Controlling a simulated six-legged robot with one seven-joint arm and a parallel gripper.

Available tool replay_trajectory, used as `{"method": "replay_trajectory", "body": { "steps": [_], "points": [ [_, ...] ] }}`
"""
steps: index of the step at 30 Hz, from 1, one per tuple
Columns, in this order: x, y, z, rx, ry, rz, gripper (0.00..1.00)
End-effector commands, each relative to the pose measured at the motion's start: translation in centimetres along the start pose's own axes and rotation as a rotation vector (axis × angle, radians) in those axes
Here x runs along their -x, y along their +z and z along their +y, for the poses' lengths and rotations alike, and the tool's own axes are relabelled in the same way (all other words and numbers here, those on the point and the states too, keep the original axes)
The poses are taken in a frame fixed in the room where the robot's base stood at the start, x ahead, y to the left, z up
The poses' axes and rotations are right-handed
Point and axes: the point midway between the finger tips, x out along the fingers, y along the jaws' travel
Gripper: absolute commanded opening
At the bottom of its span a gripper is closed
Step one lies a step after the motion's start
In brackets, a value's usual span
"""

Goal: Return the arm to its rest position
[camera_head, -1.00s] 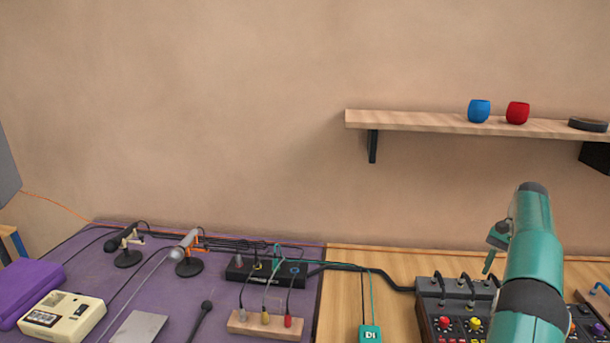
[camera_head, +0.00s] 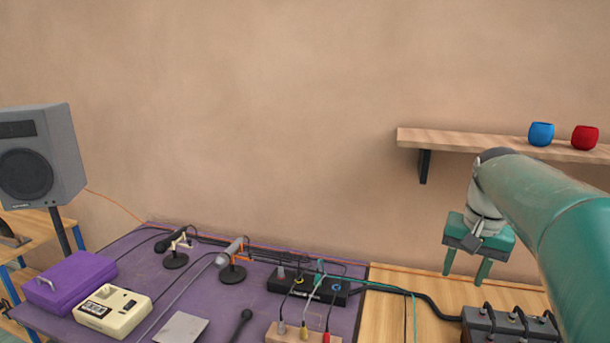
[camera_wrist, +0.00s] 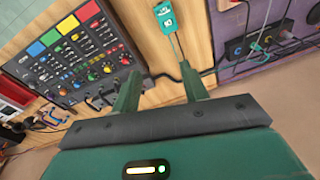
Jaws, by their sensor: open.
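My gripper (camera_head: 467,268) is at the right in the head view, in front of the wall and below the shelf. Its two green fingers point down and stand apart with nothing between them. My arm reaches in from the lower right. In the wrist view my gripper (camera_wrist: 160,92) shows its open fingers above the wooden table top (camera_wrist: 150,30). The fingers touch nothing that I can see.
A mixer (camera_wrist: 75,55) and a teal DI box (camera_wrist: 165,18) lie below. Microphones (camera_head: 233,262), a purple case (camera_head: 70,280) and a cream recorder (camera_head: 112,311) stand on the purple cloth. A speaker (camera_head: 40,160) is at left. The shelf (camera_head: 470,141) holds blue and red cups.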

Motion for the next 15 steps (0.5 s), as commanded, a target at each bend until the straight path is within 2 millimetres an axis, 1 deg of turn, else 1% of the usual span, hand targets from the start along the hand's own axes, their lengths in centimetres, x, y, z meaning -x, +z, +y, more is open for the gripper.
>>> {"method": "replay_trajectory", "body": {
  "steps": [1,4,7,11,12,15],
  "points": [
    [0.4,2.0,-0.9,0.036,-0.004,0.025,0.44],
    [0.6,5.5,-2.2,0.106,-0.011,0.075,0.44],
    [0.4,8.9,-3.2,0.175,-0.019,0.125,0.44],
    [-0.5,13.5,-3.9,0.266,-0.032,0.191,0.44],
    [-0.9,14.9,-4.1,0.294,-0.036,0.211,0.44],
    [-2.0,18.2,-4.3,0.363,-0.049,0.261,0.44]
  ]
}}
